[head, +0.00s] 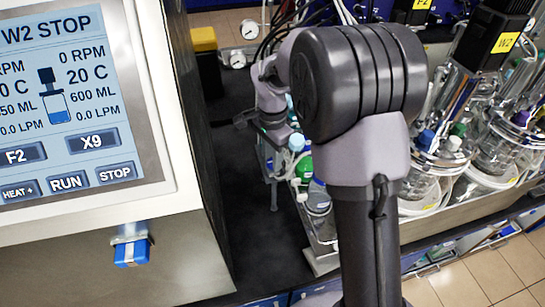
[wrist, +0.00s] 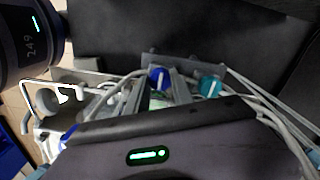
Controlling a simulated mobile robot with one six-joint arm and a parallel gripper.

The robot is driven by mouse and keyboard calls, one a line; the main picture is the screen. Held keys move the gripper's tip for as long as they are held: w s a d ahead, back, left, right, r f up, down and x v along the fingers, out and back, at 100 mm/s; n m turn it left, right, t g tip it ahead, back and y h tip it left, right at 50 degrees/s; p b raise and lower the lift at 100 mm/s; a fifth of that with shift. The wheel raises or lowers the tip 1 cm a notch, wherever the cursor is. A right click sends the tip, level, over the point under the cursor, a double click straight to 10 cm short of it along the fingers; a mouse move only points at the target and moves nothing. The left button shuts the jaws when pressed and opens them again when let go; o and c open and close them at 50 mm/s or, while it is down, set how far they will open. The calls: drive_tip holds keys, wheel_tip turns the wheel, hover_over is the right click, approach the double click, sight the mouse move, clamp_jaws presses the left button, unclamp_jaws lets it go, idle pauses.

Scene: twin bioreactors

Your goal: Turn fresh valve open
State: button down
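Two round knobs with pale pointer marks, one blue (wrist: 158,78) and one teal (wrist: 210,86), sit side by side on a grey mount in the wrist view. They look like valves; no label shows which is the fresh one. My gripper's dark body (wrist: 160,140) fills the bottom of the wrist view, with the knobs just beyond its edge.
A control panel (head: 75,110) stands at the left in the head view, with a blue-handled fitting (head: 131,252) beneath it. Glass vessels (head: 430,165) stand at the right. Dark bench surface (head: 262,240) is clear in front.

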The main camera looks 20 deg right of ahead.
drive_tip(key=shift+n, duration=0.3)
drive_tip(key=n+p, duration=0.2)
drive_tip(key=n, duration=0.1)
drive_tip(key=shift+r+n, duration=0.15)
drive_tip(key=shift+n, duration=0.15)
drive_tip(key=n+p, duration=0.3)
drive_tip(key=n, duration=0.2)
drive_tip(key=n+p, duration=0.2)
drive_tip(key=n, duration=0.2)
drive_tip(key=shift+n, duration=0.4)
drive_tip(key=shift+n+p, duration=0.7)
drive_tip(key=shift+n, duration=1.5)
drive_tip(key=c, duration=1.1)
unclamp_jaws()
